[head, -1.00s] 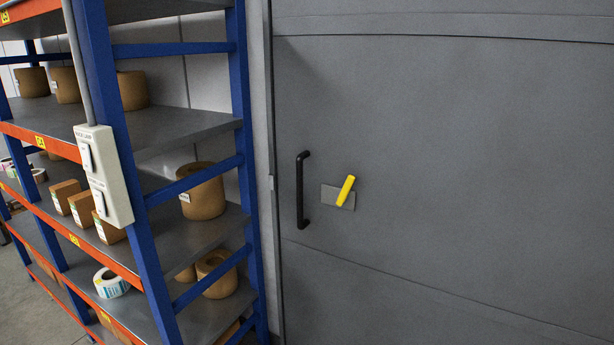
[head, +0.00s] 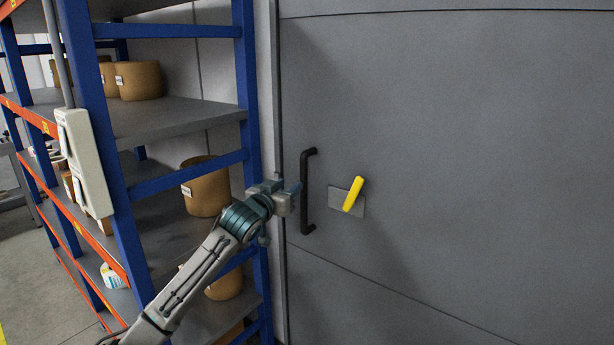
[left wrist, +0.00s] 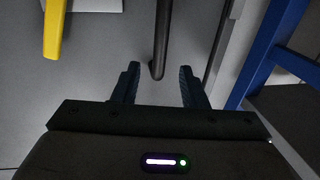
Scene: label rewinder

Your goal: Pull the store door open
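The grey store door (head: 460,130) fills the right of the head view and looks closed. Its black vertical bar handle (head: 308,190) is near the left edge. A yellow lever (head: 353,194) sits tilted on a plate right of the handle. My left gripper (head: 297,193) is just left of the handle in the head view. In the left wrist view my left gripper (left wrist: 158,85) is open, with its fingers apart and the handle's end (left wrist: 160,50) ahead, between the finger lines. I cannot tell contact; nothing is gripped. My right gripper is not in view.
A blue and orange shelf rack (head: 248,100) stands close left of the door, with brown rolls (head: 207,186) on it. A white switch box (head: 84,160) is on its front post. My left arm passes close before the rack. The door's right side is clear.

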